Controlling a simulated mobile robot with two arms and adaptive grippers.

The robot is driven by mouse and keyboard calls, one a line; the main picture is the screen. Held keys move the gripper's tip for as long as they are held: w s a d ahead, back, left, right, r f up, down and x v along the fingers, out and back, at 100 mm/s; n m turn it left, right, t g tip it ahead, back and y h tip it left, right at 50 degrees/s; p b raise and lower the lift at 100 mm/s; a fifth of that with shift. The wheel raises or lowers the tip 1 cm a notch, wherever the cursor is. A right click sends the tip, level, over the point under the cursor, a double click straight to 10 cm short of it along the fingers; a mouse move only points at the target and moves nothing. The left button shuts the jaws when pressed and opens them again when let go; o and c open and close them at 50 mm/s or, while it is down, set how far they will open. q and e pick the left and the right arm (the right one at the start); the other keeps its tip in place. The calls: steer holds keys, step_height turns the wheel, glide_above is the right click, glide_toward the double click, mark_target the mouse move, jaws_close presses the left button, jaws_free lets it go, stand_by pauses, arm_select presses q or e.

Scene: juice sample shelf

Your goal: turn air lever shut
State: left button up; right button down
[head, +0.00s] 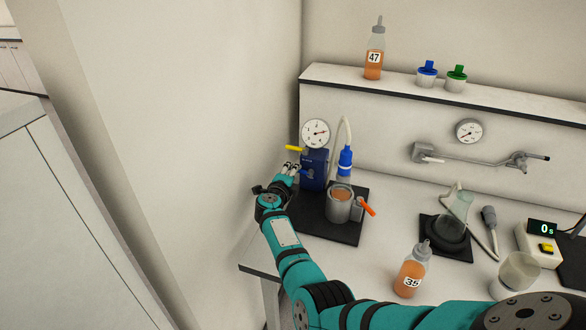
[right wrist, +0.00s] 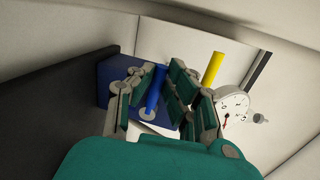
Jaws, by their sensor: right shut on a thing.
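A dark blue valve block (head: 314,171) stands on a black mat at the back left of the bench, under a round pressure gauge (head: 316,133). A yellow lever (head: 296,149) sticks out to the left from its top. My right gripper (head: 290,170) is at the block's left side, below the yellow lever. In the right wrist view, my right gripper (right wrist: 158,85) is shut on a blue lever (right wrist: 155,88) on the block, with fingers on both sides of it. The yellow lever (right wrist: 213,68) is free beside the fingers. Which lever is for air cannot be read. My left gripper is not in view.
Bottle 35 (head: 411,275) stands nearer the front. A wall is close on the left.

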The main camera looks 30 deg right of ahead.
steer(key=shift+a+f+n, duration=0.1)
steer(key=shift+f+n, duration=0.1)
steer(key=shift+n, duration=0.1)
steer(key=shift+f, duration=0.1)
steer(key=c, duration=1.3)
jaws_free()
steer(key=shift+w, duration=0.1)
steer(key=shift+c, duration=0.2)
step_height(320, 180, up, 10)
